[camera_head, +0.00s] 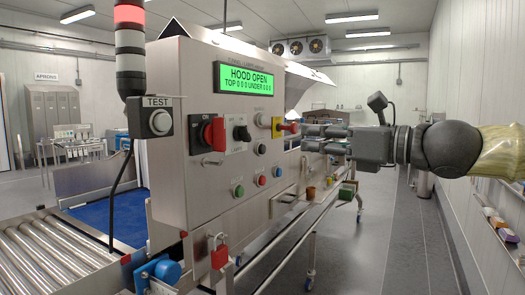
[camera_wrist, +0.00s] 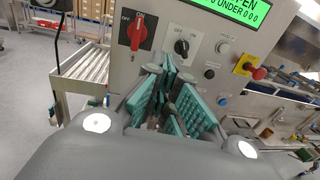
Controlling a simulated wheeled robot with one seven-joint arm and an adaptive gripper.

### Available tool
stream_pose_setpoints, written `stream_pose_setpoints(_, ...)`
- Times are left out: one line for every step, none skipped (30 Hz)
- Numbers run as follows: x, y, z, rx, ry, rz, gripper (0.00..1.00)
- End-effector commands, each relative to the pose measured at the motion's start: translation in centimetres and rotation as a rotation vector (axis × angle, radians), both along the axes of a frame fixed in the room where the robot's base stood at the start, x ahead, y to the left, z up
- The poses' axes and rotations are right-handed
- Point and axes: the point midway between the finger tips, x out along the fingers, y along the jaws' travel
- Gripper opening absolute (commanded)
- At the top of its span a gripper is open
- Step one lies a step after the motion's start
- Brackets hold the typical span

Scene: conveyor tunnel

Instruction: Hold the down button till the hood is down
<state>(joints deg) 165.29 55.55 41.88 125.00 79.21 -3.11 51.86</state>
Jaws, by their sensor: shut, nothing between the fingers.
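The steel control panel (camera_head: 215,130) has a green display (camera_head: 248,79) reading "HOOD OPEN". Its lower row holds a green button (camera_head: 239,191), a red button (camera_head: 262,181) and a blue button (camera_head: 278,172); a black button (camera_head: 262,149) sits above. Their labels are too small to read, so I cannot tell which one is down. My gripper (camera_head: 306,138) is at the panel's right, fingers pointing at it. In the wrist view my gripper (camera_wrist: 168,78) is shut and empty, below the black selector knob (camera_wrist: 182,46); the blue button (camera_wrist: 224,101) is right of the fingers. Contact is not visible.
A red-and-yellow emergency stop (camera_head: 287,127) is close to my fingers. A red rotary switch (camera_head: 214,134), a TEST button box (camera_head: 160,122) and a red padlock (camera_head: 219,255) are further left. Rollers (camera_head: 50,260) are at lower left. The aisle floor (camera_head: 385,240) at right is clear.

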Motion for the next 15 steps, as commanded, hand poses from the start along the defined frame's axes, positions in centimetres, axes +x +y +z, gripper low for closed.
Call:
stream_pose_setpoints(0.0, 0.0, 0.0, 0.000, 0.000, 0.000, 0.00)
stream_pose_setpoints(0.0, 0.0, 0.0, 0.000, 0.000, 0.000, 0.00)
stream_pose_setpoints(0.0, 0.0, 0.0, 0.000, 0.000, 0.000, 0.00)
stream_pose_setpoints(0.0, 0.0, -0.1, -0.001, 0.001, 0.000, 0.00)
stream_pose_setpoints(0.1, 0.0, -0.2, -0.004, 0.001, -0.001, 0.00)
stream_pose_setpoints(0.2, 0.1, -0.6, -0.012, 0.002, -0.002, 0.00)
stream_pose_setpoints(0.4, 0.2, -1.0, -0.019, 0.004, -0.003, 0.00)
stream_pose_setpoints(0.6, 0.3, -1.6, -0.031, 0.007, -0.005, 0.00)
stream_pose_setpoints(0.9, 0.5, -2.5, -0.052, 0.009, -0.006, 0.00)
stream_pose_setpoints(1.2, 0.7, -3.4, -0.071, 0.011, -0.009, 0.00)
stream_pose_setpoints(1.6, 0.8, -4.5, -0.093, 0.015, -0.012, 0.00)
stream_pose_setpoints(2.2, 1.0, -6.2, -0.130, 0.019, -0.015, 0.00)
stream_pose_setpoints(2.6, 1.2, -7.6, -0.160, 0.022, -0.018, 0.00)
stream_pose_setpoints(3.0, 1.4, -9.0, -0.190, 0.026, -0.018, 0.00)
stream_pose_setpoints(3.5, 1.6, -11.1, -0.235, 0.028, -0.020, 0.00)
